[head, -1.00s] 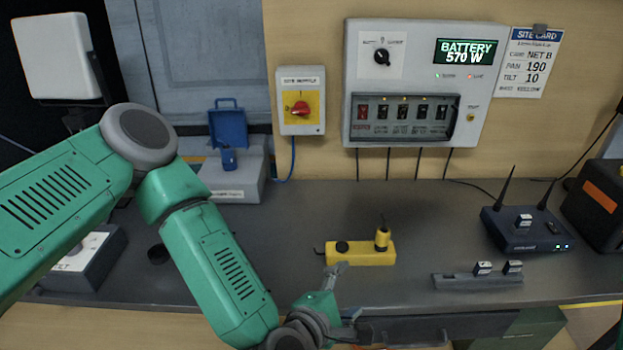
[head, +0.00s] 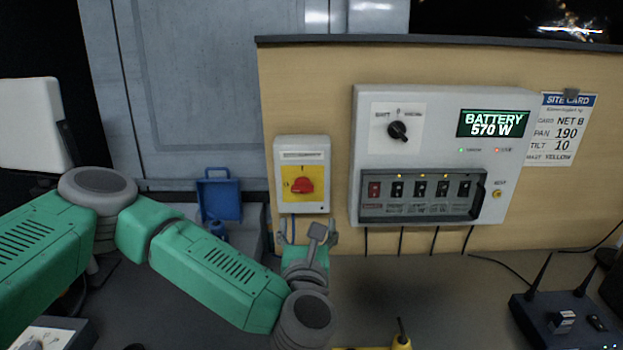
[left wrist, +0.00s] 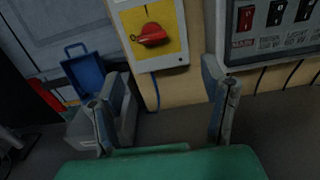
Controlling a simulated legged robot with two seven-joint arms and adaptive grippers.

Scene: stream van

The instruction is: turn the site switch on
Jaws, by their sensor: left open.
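The site switch is a red rotary knob (head: 302,186) on a yellow plate, on a small white wall box (head: 302,150). Its handle lies roughly horizontal. The knob also shows at the top of the left wrist view (left wrist: 151,35). My left gripper (head: 308,232) is just below the box in the head view, with its fingers spread and nothing between them. In the left wrist view its fingertips (left wrist: 160,88) stand wide apart, below the knob and clear of it. My right gripper is not in view.
A larger power panel (head: 430,150) with a selector, a row of switches and a display reading BATTERY 570 W hangs to the right. A blue open-lidded box (head: 220,198) stands left behind my arm. A yellow device (head: 400,343) and a router (head: 560,320) sit on the counter.

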